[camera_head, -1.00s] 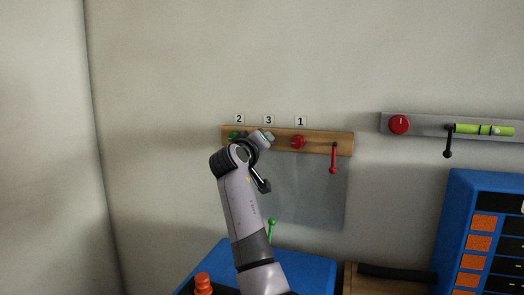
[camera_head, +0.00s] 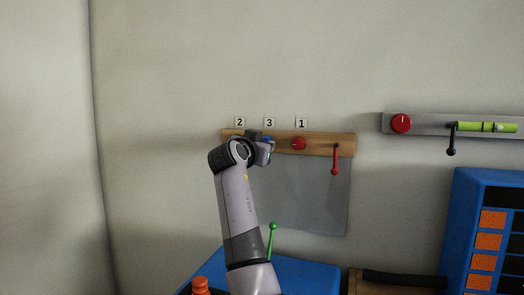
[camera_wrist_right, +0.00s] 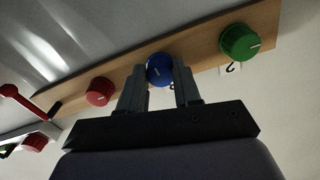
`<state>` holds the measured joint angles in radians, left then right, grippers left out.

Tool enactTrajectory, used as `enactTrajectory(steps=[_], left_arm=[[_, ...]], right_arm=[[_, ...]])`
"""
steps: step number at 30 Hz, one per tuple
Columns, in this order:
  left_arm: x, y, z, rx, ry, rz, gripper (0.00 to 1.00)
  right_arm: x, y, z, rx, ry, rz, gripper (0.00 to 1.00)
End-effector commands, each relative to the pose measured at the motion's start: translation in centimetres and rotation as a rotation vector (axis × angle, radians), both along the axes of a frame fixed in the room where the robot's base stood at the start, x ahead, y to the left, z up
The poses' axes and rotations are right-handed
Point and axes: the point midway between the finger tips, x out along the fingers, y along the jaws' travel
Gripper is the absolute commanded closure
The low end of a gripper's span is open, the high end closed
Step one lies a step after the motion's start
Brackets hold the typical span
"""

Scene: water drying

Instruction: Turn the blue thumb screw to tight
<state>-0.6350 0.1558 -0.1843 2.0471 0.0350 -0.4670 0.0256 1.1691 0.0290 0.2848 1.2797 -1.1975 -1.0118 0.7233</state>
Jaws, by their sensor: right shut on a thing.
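The blue thumb screw (camera_wrist_right: 160,68) is mounted on a wooden strip (camera_wrist_right: 206,57), between a red knob and a green knob. In the right wrist view it sits between the two fingers of my right gripper (camera_wrist_right: 160,84), which are shut on it. A pale mark shows on its face. In the head view only a bit of blue (camera_head: 268,139) shows under label 3 (camera_head: 269,123), and my right gripper (camera_head: 264,148) and wrist cover most of it. My left gripper is not in view.
A red knob (camera_head: 298,143) and a red lever (camera_head: 336,158) are right of the screw. The green knob (camera_wrist_right: 239,43) is on its other side, hidden in the head view. A grey rail with a red dial (camera_head: 401,123) is farther right. A blue box (camera_head: 310,274) stands below.

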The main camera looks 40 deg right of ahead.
Motion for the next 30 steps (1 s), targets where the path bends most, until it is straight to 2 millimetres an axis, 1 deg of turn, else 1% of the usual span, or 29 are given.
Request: enactTrajectory(steps=[1,9,30], left_arm=[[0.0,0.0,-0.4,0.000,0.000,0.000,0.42],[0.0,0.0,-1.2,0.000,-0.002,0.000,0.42],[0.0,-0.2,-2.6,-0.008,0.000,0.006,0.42]], right_arm=[[0.0,0.0,-0.4,0.025,-0.035,-0.001,0.98],[0.2,0.1,-0.4,0.143,-0.261,0.000,0.98],[0.3,0.2,-0.2,0.449,-0.852,-0.001,0.98]])
